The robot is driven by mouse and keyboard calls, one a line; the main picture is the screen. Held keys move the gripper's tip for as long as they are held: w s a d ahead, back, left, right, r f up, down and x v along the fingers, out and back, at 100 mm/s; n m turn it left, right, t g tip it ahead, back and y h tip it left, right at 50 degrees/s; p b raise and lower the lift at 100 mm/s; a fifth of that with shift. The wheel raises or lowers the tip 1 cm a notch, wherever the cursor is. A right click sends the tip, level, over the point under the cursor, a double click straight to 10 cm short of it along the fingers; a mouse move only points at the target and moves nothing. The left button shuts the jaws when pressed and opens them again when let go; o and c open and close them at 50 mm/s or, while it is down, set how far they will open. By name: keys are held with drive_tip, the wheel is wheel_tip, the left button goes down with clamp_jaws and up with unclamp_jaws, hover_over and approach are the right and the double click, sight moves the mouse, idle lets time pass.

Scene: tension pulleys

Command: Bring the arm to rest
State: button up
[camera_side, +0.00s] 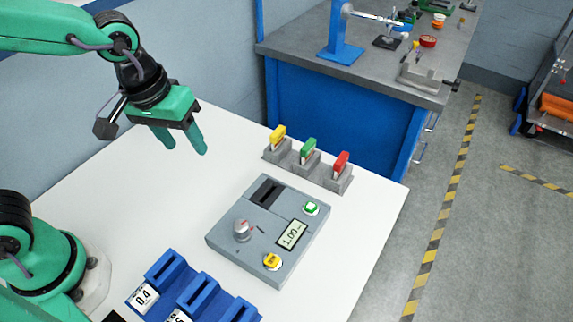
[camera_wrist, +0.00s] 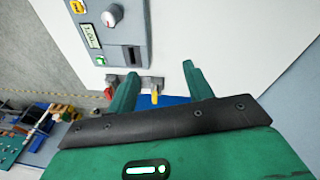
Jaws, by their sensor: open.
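My gripper (camera_side: 183,146) is green, open and empty. It hangs above the white table (camera_side: 115,188), left of the grey block row and up and left of the grey control box. In the wrist view its two fingers (camera_wrist: 160,85) stand apart, with bare table and part of the yellow-handled piece visible between them. Nothing is between the fingertips. My arm reaches in from the upper left in the side view.
A grey box (camera_side: 225,238) with a knob, slot, buttons and a display reading 1.00 sits mid-table. Yellow (camera_side: 278,132), green (camera_side: 308,148) and red (camera_side: 341,161) handled pieces stand in grey holders behind it. Blue slotted holders (camera_side: 167,272) are at the front. Table left of the box is clear.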

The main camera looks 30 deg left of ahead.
drive_tip(key=s+a+r+m+t, duration=0.1)
drive_tip(key=s+a+r, duration=0.1)
drive_tip(key=a, duration=0.4)
drive_tip(key=s+a+r+m+t+y, duration=0.1)
drive_tip(key=s+a+r+t, duration=0.1)
drive_tip(key=a, duration=0.4)
drive_tip(key=shift+s+r+m, duration=0.35)
drive_tip(key=shift+s+m, duration=0.05)
drive_tip(key=shift+s, duration=0.4)
